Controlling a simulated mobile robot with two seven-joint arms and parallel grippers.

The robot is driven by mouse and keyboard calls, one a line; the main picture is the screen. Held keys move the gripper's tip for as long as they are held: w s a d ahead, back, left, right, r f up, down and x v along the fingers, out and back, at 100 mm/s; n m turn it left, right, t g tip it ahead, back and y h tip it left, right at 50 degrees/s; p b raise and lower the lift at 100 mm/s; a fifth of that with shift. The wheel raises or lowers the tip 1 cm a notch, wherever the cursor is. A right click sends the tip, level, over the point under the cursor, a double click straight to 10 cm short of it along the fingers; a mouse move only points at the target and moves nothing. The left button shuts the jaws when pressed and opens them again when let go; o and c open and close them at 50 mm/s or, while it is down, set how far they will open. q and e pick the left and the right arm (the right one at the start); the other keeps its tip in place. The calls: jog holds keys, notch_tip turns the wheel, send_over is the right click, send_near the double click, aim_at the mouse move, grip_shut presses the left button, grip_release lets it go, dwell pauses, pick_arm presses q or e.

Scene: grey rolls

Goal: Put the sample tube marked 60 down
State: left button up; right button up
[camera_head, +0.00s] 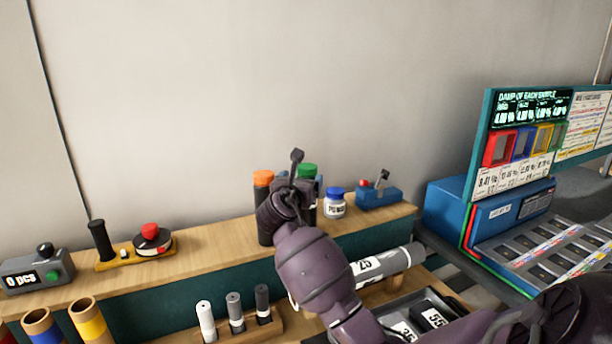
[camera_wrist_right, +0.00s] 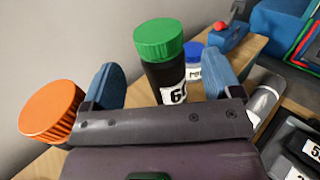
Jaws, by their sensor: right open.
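A black sample tube with a green cap (camera_wrist_right: 160,45) stands upright on the wooden shelf. Its white label is partly hidden in the right wrist view and seems to begin with a 6; I cannot read the rest. In the head view its green cap (camera_head: 307,170) shows behind my right gripper (camera_head: 296,188). In the wrist view my right gripper (camera_wrist_right: 166,85) is open, with one blue finger on each side of the tube; I cannot tell whether either touches it. My left gripper is not in view.
An orange-capped tube (camera_wrist_right: 52,108) stands close left of the gripper. A blue-capped jar (camera_head: 335,204) and a blue lever box (camera_head: 379,195) stand to the right. A grey roll marked 25 (camera_head: 388,262) and a tray (camera_head: 455,298) with black rolls lie in front.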

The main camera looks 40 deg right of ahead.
jog(key=v, duration=0.6)
jog(key=shift+s+a, duration=0.15)
jog(key=shift+a, duration=0.05)
dwell(0.4)
